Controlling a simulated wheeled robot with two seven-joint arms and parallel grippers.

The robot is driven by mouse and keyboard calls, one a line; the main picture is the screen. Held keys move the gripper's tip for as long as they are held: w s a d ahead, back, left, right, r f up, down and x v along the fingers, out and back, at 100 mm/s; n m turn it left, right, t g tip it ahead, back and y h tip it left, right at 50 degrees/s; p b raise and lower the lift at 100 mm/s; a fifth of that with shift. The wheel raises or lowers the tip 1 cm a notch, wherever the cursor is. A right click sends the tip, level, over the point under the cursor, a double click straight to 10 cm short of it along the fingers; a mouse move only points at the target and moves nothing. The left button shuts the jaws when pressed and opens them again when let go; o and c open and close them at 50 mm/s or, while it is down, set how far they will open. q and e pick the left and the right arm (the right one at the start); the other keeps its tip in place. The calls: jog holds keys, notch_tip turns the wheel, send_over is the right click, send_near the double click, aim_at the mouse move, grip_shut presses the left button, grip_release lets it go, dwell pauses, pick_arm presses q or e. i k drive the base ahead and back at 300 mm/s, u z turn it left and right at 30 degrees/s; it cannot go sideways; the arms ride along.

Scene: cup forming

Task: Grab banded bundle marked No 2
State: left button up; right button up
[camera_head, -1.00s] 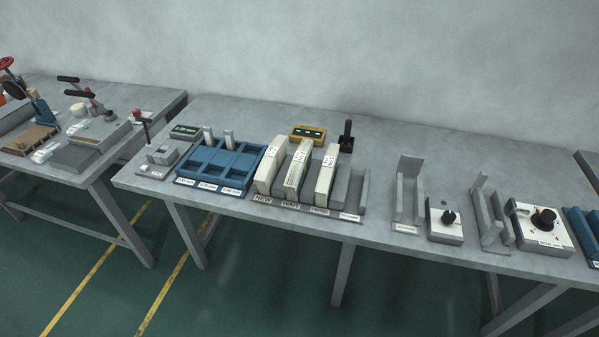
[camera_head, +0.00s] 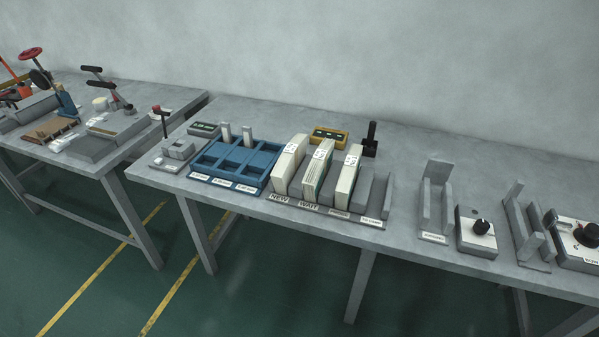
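Three upright cream bundles stand side by side in a grey slotted rack (camera_head: 325,212) on the middle table. The left bundle (camera_head: 290,165) is in the slot labelled NEW. The middle bundle (camera_head: 317,172), with a green stripe on its edge, is in the slot labelled WAIT. The right bundle (camera_head: 347,176) is in the third slot, whose label is too small to read. Each has a small white tag near its top, but the numbers are too small to read, so I cannot tell which is No 2. Neither of my grippers is in view.
A blue compartment tray (camera_head: 235,162) stands left of the rack, a yellow box (camera_head: 329,136) and black post (camera_head: 371,140) behind it. Grey upright holders (camera_head: 435,200) and knob boxes (camera_head: 477,234) stand to the right. A second table (camera_head: 75,160) with tools is at left.

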aim_at(320, 163)
jog(key=u, duration=1.15)
jog(key=i, duration=2)
jog(key=z, duration=1.45)
